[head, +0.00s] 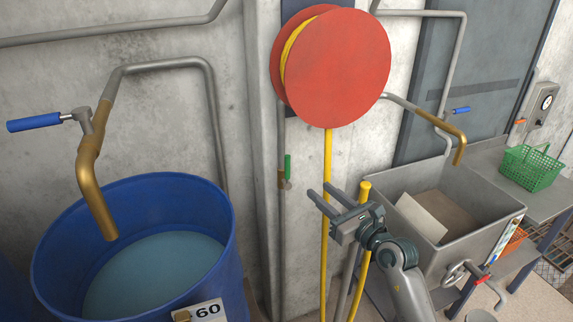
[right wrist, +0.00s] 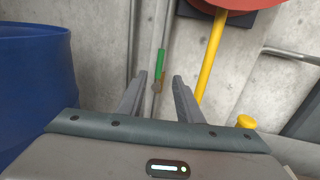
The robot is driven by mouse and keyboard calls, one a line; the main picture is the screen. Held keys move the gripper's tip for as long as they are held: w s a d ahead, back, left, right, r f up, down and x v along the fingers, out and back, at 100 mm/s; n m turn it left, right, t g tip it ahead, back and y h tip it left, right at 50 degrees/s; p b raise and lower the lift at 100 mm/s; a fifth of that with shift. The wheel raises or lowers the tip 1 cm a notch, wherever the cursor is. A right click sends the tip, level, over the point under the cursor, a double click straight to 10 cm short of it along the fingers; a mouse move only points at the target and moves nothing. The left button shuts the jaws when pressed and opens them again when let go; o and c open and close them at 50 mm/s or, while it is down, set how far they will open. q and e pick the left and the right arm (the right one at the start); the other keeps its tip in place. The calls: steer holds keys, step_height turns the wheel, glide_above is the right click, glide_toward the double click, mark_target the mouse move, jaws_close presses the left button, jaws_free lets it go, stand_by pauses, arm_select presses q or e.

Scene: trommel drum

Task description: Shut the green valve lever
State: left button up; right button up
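The green valve lever (head: 288,167) stands upright, in line with the thin grey vertical pipe on the wall, with a brass valve body (head: 282,178) beside it. In the right wrist view the green lever (right wrist: 160,66) shows beyond and between my fingertips, apart from them. My right gripper (head: 320,195) is open and empty, to the right of the lever and slightly lower in the head view. It also shows in the right wrist view (right wrist: 159,78) with its two fingers spread. My left gripper is not in view.
A red hose reel (head: 335,68) hangs above, with its yellow hose (head: 327,230) running down near my right gripper. A blue barrel (head: 222,240) of water stands left under a blue-handled tap (head: 35,122). A metal sink (head: 446,262) stands right, with a green basket (head: 530,170) beyond.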

mark_target(289, 165)
steer(key=p+x, duration=0.2)
steer(key=x, duration=1.5)
steer(key=shift+w+f+p, duration=0.1)
steer(key=shift+w+p, duration=0.05)
steer(key=shift+p, duration=0.2)
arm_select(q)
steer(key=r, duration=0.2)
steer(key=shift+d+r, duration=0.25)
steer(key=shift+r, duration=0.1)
arm_select(e)
steer(key=shift+c, duration=0.5)
jaws_close()
